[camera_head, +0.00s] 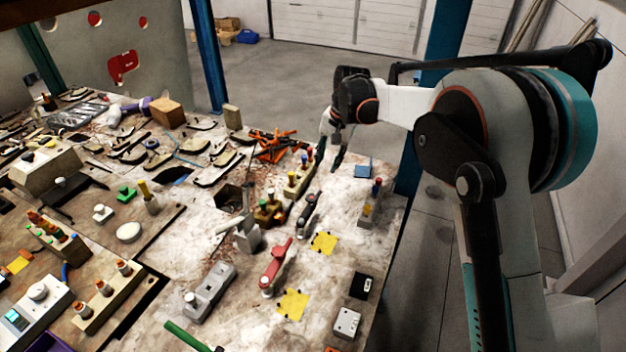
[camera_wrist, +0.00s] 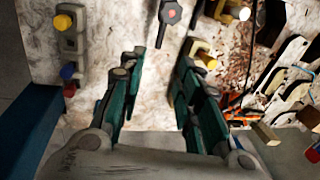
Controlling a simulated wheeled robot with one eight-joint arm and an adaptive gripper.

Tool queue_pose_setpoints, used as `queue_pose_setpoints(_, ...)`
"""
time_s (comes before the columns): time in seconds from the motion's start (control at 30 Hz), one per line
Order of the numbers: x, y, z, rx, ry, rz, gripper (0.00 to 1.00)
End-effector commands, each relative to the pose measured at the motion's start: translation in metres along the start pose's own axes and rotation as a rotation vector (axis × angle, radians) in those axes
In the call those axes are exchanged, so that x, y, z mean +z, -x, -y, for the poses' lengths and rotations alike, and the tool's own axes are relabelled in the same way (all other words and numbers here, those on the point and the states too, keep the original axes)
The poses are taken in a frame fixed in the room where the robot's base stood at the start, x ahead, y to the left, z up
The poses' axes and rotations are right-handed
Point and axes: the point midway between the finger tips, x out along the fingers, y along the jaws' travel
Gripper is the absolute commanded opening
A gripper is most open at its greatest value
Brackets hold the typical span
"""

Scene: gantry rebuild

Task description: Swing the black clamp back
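The black clamp (camera_head: 307,210) is a dark elongated lever on the table, right of the block with yellow and orange knobs. In the wrist view a dark part with a red dot (camera_wrist: 170,13), apparently the black clamp, shows at the top edge, beyond the fingertips and cut off by the frame. My gripper (camera_head: 337,148) hangs over the far right part of the table, beyond the clamp and apart from it. In the wrist view my gripper (camera_wrist: 163,62) has its two fingers spread with bare table between them.
A red clamp (camera_head: 277,266) lies nearer, beside two yellow squares (camera_head: 323,243). A block with coloured knobs (camera_head: 369,205) stands at the right edge; another knobbed block (camera_head: 300,178) stands near my gripper. Orange tangled parts (camera_head: 272,146) lie behind. Bare table surrounds the clamp's right side.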

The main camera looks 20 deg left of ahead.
Motion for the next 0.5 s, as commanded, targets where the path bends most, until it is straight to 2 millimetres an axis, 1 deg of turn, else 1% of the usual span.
queue_pose_setpoints(0.17,0.0,-0.019,0.0,0.0,-0.001,0.001,0.31)
queue_pose_setpoints(0.5,0.0,-0.085,0.0,0.0,0.0,0.0,0.31)
